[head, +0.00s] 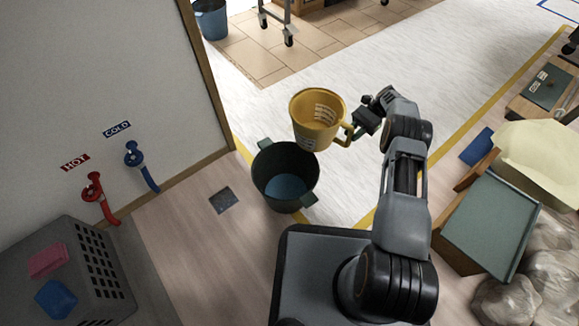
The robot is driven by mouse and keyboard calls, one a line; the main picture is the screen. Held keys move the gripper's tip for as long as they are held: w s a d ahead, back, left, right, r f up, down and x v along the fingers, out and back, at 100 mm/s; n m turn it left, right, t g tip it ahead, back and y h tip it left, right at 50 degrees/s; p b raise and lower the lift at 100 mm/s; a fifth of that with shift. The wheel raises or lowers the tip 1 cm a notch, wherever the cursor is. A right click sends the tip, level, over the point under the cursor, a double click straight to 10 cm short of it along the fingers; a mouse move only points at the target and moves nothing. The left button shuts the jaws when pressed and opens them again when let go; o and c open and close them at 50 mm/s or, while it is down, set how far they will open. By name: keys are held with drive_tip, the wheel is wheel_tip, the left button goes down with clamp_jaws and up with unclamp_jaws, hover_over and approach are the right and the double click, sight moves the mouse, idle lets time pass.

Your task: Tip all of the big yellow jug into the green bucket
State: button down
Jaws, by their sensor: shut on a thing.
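The big yellow jug (311,131) is in the middle of the head view, held up above the far right part of the green bucket's rim. It looks close to upright, perhaps slightly tilted; no stream shows from it. Its inside shows white markings, and I cannot tell how much liquid it holds. My gripper (355,129) is shut on the jug's handle at its right side. The dark green bucket (265,181) stands on the floor below, with bluish liquid in its bottom. The jug hides part of the bucket's far rim.
Hot and cold taps, red (94,187) and blue (133,154), are on the left wall. A grey crate (100,265) with a pink and a blue sponge stands at lower left. A floor drain (223,200) lies left of the bucket. A green-topped bench (487,222) and bags stand right.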

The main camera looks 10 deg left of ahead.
drive_tip(key=shift+d, duration=0.1)
idle(0.3)
wheel_tip(320, 180, up, 4)
drive_tip(key=p, duration=0.4)
